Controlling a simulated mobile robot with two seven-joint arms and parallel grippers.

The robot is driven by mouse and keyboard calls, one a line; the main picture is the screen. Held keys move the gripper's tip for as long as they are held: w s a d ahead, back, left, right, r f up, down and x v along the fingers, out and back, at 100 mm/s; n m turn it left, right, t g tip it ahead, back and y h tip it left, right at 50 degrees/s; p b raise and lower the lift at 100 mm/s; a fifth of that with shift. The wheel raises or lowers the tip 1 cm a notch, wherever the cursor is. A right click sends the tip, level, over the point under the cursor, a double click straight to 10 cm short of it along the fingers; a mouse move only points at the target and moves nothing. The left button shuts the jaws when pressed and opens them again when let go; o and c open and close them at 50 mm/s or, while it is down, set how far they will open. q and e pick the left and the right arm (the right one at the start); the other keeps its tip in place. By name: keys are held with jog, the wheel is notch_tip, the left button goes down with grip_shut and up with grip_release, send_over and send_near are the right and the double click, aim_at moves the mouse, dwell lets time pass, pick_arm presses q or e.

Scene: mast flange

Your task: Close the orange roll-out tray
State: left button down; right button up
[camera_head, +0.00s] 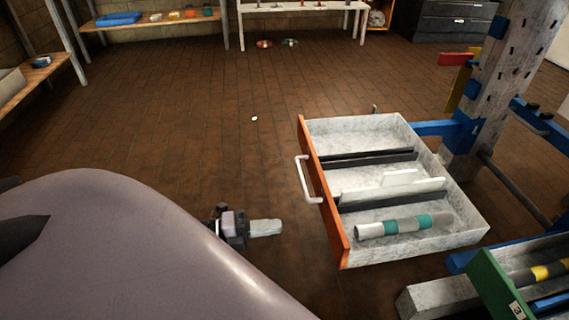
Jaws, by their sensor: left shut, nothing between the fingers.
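The orange roll-out tray (322,196) is pulled out, with its orange front facing left and a white bar handle (306,180) on it. Its grey inside has dark dividers, white flat pieces and a teal-and-white cylinder (404,226). My left gripper (266,228) is shut and empty, to the left of the tray front, below the handle in the picture and apart from it. My right gripper is not in view.
A mast with blue brackets (497,85) stands right of the tray. A green-fronted tray (494,284) sits at the lower right. Shelves (150,21) and a white table (303,7) stand at the back. The brown tiled floor left of the tray is mostly clear.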

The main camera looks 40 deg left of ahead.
aim_at(333, 219)
pick_arm(q)
jog(key=b+x, duration=0.2)
jog(key=x, duration=0.9)
jog(key=shift+w, duration=0.15)
jog(key=shift+w+d, duration=0.35)
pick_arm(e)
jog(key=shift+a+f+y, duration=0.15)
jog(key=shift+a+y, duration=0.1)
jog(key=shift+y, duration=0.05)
pick_arm(q)
jog(key=shift+w+d, duration=0.1)
jog(key=shift+w, duration=0.05)
